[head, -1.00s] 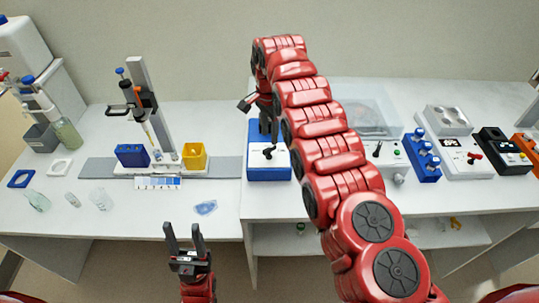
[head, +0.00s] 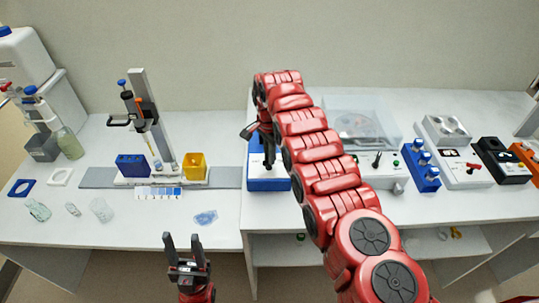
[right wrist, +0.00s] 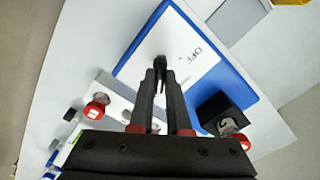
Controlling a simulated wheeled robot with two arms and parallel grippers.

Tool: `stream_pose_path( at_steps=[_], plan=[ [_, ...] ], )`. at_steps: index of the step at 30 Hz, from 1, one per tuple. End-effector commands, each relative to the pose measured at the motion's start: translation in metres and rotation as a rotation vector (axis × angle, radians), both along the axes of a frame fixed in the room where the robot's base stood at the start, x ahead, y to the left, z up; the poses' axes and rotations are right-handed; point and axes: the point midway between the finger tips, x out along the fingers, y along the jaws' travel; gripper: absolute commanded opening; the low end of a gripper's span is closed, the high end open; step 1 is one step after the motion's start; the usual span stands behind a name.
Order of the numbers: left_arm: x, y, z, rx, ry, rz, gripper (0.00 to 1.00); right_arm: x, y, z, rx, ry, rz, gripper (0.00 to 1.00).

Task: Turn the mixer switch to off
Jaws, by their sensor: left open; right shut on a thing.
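The mixer is a blue box (head: 266,185) with a white top panel, at the left end of the right-hand bench in the head view. In the right wrist view the mixer (right wrist: 205,62) carries the label OFF beside its small black switch lever (right wrist: 161,58). My right gripper (right wrist: 160,75) is shut on this lever, its fingertips over the panel. In the head view my right gripper (head: 267,157) partly hides the lever and the panel. Which way the lever leans is hard to tell. My left gripper (head: 184,243) is open and empty in front of the left bench.
A stand with a pipette (head: 146,115), a blue rack (head: 133,166) and a yellow container (head: 195,166) are left of the mixer. Right of it are a device with a clear cover (head: 360,115), a blue rack (head: 421,168) and a red-switched device (head: 460,170).

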Motion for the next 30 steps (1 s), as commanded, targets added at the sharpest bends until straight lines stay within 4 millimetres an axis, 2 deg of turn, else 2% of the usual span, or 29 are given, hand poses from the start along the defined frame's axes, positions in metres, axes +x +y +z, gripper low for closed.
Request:
stream_pose_path(
  at_steps=[8, 14, 21, 30],
  plan=[
    [0.000, 0.000, -0.002, 0.000, 0.000, 0.000, 0.50, 0.000, 0.000, -0.001, 0.000, 0.000, 0.008, 0.00],
    [0.000, 0.000, -0.014, 0.000, 0.000, 0.000, 0.50, 0.000, 0.001, -0.003, 0.001, -0.002, 0.064, 0.00],
    [0.000, 0.000, -0.034, 0.000, 0.000, 0.000, 0.50, 0.001, 0.002, -0.003, 0.002, -0.002, 0.226, 0.00],
    [0.000, 0.000, -0.030, 0.000, 0.000, 0.000, 0.50, 0.001, 0.001, 0.001, 0.001, -0.001, 0.395, 0.00]
  ],
)
